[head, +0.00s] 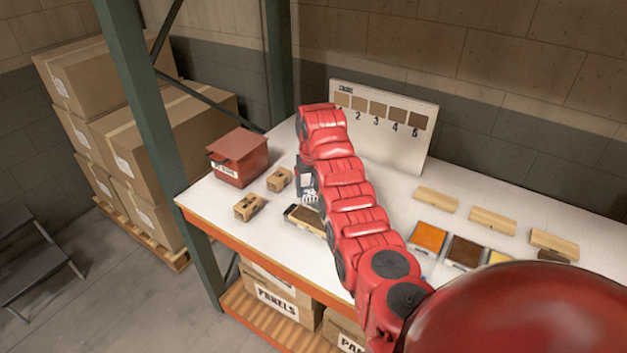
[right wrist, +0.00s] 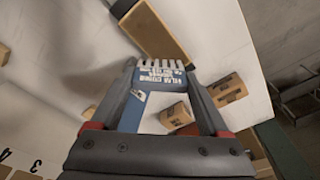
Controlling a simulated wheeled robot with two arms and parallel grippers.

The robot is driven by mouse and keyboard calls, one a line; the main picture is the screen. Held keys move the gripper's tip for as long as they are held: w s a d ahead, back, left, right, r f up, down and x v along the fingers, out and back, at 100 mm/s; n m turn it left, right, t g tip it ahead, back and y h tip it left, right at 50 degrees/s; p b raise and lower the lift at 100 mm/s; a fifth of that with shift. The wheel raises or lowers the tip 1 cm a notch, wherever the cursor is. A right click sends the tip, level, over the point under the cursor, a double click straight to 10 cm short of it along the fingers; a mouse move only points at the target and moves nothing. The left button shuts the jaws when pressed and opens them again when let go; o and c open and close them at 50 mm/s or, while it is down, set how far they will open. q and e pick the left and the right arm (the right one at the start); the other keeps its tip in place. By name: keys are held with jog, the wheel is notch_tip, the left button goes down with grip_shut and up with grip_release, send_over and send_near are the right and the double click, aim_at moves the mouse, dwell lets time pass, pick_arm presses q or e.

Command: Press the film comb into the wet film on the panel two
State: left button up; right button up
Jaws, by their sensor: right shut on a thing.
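My right gripper (head: 306,186) is at the far end of the red arm and is shut on the film comb. In the right wrist view the comb (right wrist: 160,78) is blue with white teeth, held between the two fingers (right wrist: 160,95). Its teeth point at a tan panel with a dark edge (right wrist: 153,28). In the head view this panel (head: 305,219) lies on the table just in front of the comb, partly hidden by my arm. I cannot tell whether the teeth touch it. No number shows on it. My left gripper is not in view.
A red box (head: 238,158) and two small wood-coloured pieces (head: 249,207) (head: 279,179) are left of the gripper. A numbered swatch board (head: 384,125) stands behind. Orange (head: 429,237) and brown (head: 465,252) trays and several wooden blocks (head: 492,220) are at right. A green post (head: 155,130) rises at the left.

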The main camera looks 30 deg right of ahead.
aim_at(313, 200)
jog(key=shift+s+d, duration=0.15)
jog(key=shift+d, duration=0.15)
jog(key=shift+f, duration=3.1)
jog(key=shift+f, duration=0.5)
jog(key=shift+b, duration=0.45)
